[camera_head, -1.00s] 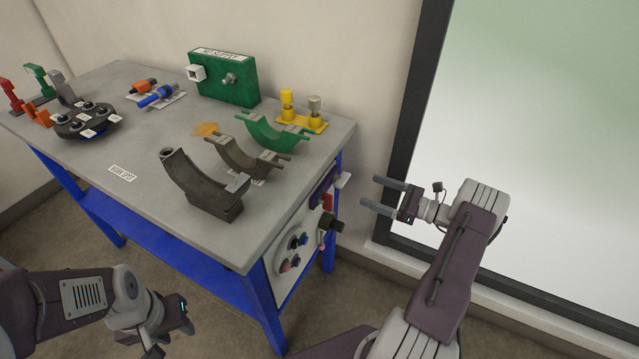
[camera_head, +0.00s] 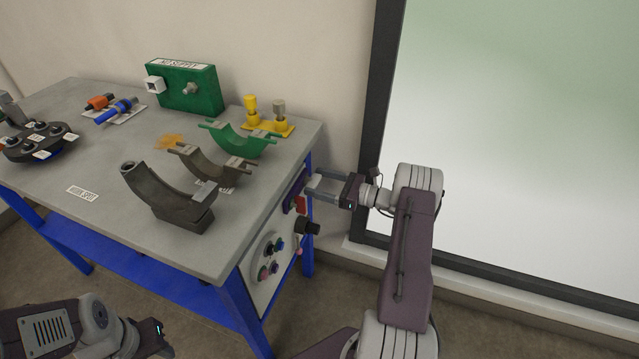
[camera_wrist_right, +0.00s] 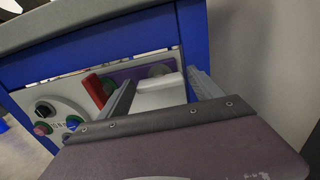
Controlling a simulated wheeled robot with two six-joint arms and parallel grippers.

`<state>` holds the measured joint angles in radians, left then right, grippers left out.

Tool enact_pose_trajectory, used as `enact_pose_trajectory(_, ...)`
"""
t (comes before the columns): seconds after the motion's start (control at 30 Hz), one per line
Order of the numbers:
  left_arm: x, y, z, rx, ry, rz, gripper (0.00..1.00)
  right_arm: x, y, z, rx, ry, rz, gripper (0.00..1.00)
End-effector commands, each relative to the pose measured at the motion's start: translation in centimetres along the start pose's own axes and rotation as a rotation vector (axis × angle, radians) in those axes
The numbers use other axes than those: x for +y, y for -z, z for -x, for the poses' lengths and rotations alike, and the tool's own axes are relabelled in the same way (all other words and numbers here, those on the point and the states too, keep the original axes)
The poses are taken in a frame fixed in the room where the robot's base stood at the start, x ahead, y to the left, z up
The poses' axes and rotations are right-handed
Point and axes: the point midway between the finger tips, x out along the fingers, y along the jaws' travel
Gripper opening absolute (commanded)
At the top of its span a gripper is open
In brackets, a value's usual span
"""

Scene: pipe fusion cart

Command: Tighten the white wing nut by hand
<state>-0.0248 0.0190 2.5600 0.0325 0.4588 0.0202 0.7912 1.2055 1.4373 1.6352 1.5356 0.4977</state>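The white wing nut (camera_wrist_right: 160,93) sits on a purple plate (camera_wrist_right: 145,74) on the cart's end panel. In the wrist view it lies between the two fingers of my right gripper (camera_wrist_right: 163,97), close to the right finger. The fingers are spread apart on either side of it; a firm grip does not show. In the head view my right gripper (camera_head: 320,187) reaches in from the right, its fingertips at the wing nut (camera_head: 312,183). My left gripper (camera_head: 160,341) is low at the bottom left, away from the cart, and its fingers do not show clearly.
A red piece (camera_wrist_right: 95,90) is beside the left finger. A black knob (camera_head: 307,227) and several coloured buttons (camera_head: 270,258) are on the same panel. The grey cart top (camera_head: 115,220) carries curved clamp shells (camera_head: 170,200) and a green box (camera_head: 195,88). A wall stands behind.

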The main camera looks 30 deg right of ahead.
Motion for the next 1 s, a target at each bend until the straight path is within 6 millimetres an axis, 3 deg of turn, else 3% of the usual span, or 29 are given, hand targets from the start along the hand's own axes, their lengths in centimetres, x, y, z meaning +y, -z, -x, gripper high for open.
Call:
enact_pose_trajectory(0.03,0.0,0.0,0.0,0.000,0.000,0.000,0.36,0.0,0.0,0.0,0.000,0.000,0.000,0.58)
enact_pose_trajectory(0.17,0.0,0.0,0.0,0.000,0.000,0.000,0.36,0.0,0.0,0.0,0.000,0.000,0.000,0.23)
enact_pose_trajectory(0.57,0.0,0.1,0.8,0.000,0.000,0.000,0.36,0.0,-0.1,0.0,0.000,0.000,-0.092,0.23)
enact_pose_trajectory(1.0,0.1,0.3,2.7,0.000,0.000,0.000,0.36,-0.1,-0.1,0.0,0.000,0.000,-0.476,0.23)
